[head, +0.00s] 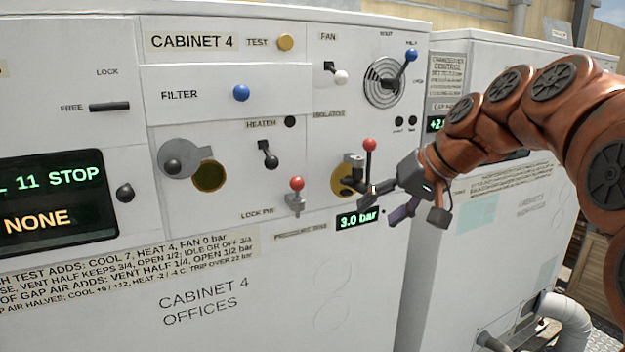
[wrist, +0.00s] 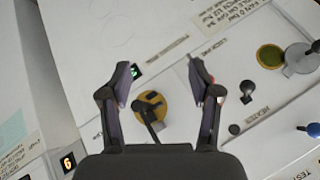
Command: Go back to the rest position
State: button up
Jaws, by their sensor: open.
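My gripper (head: 385,203) is in front of the lower right part of the white Cabinet 4 panel in the head view. In the wrist view its two fingers (wrist: 165,80) are spread wide with nothing between them touching. Between and beyond the fingers is the isolator, a dark handle (wrist: 149,118) on a yellow disc (wrist: 155,97). In the head view the yellow isolator disc (head: 340,182) is partly hidden by the handle and bracket. A red-knobbed lever (head: 370,146) stands upright just above the gripper. I cannot tell whether the gripper touches the handle.
A red lock pin (head: 297,184), a heater switch (head: 268,155), a blue filter knob (head: 241,93) and a vent lever with a blue knob (head: 410,56) stick out of the panel. A display (head: 360,219) reads 3.0 bar. A second cabinet (head: 490,230) stands at right, behind my arm.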

jog(key=s+d+f+g+h, duration=0.2)
jog(key=s+f+g+h, duration=0.1)
jog(key=s+f, duration=1)
jog(key=s+d+f+m+g+h, duration=0.1)
jog(key=s+d+f+g+h, duration=0.2)
jog(key=s+f, duration=1.1)
jog(key=s, duration=0.4)
jog(key=shift+s+d+f+g, duration=0.15)
jog(key=shift+s+d+g, duration=0.15)
jog(key=shift+d+g, duration=0.1)
